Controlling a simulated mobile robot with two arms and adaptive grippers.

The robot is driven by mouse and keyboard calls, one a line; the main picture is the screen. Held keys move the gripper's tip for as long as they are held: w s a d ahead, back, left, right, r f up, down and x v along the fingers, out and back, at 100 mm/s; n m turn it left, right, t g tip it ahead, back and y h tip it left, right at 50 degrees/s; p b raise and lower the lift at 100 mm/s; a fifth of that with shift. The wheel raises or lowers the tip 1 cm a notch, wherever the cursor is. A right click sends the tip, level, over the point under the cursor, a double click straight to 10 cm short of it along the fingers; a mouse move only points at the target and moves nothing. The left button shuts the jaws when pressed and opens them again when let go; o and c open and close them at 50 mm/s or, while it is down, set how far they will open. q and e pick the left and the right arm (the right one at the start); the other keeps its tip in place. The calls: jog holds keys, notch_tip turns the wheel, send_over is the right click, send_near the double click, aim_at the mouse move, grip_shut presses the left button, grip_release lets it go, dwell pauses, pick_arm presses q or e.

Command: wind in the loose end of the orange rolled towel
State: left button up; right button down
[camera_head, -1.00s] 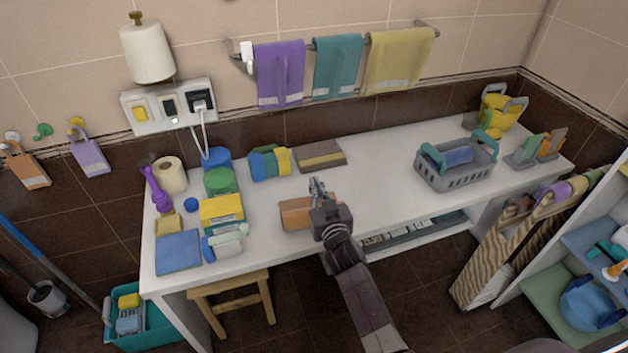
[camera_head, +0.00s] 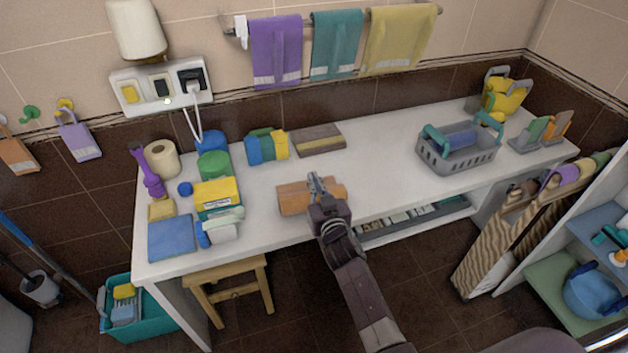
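The orange rolled towel (camera_head: 292,199) lies on the white counter (camera_head: 378,178) near its front edge, left of the middle. It looks brownish orange, and its loose end cannot be made out clearly. My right gripper (camera_head: 315,183) comes in from the front and is over the towel, covering its middle part. Orange shows on both sides of the fingers. The fingers are small and seen from behind, so I cannot tell whether they are open or touching the towel. My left gripper is not in view.
A yellow box (camera_head: 216,194), a green round container (camera_head: 213,165) and a blue folded cloth (camera_head: 172,238) stand to the left. A brown folded towel (camera_head: 318,140) lies behind. A grey basket (camera_head: 458,156) stands to the right. The counter between towel and basket is clear.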

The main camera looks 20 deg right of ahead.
jog(key=shift+f+b, duration=2.25)
jog(key=shift+f, duration=0.35)
jog(key=shift+r, duration=0.1)
jog(key=shift+w+f+b, duration=0.2)
jog(key=shift+w+b, duration=0.2)
jog(key=shift+w, duration=0.55)
jog(key=shift+w+f+b, duration=0.1)
jog(key=shift+w+b, duration=0.25)
jog(key=shift+w, duration=0.15)
jog(key=shift+w+d, duration=0.1)
jog(key=shift+w, duration=0.45)
jog(key=shift+w+b, duration=0.7)
jog(key=shift+w, duration=0.25)
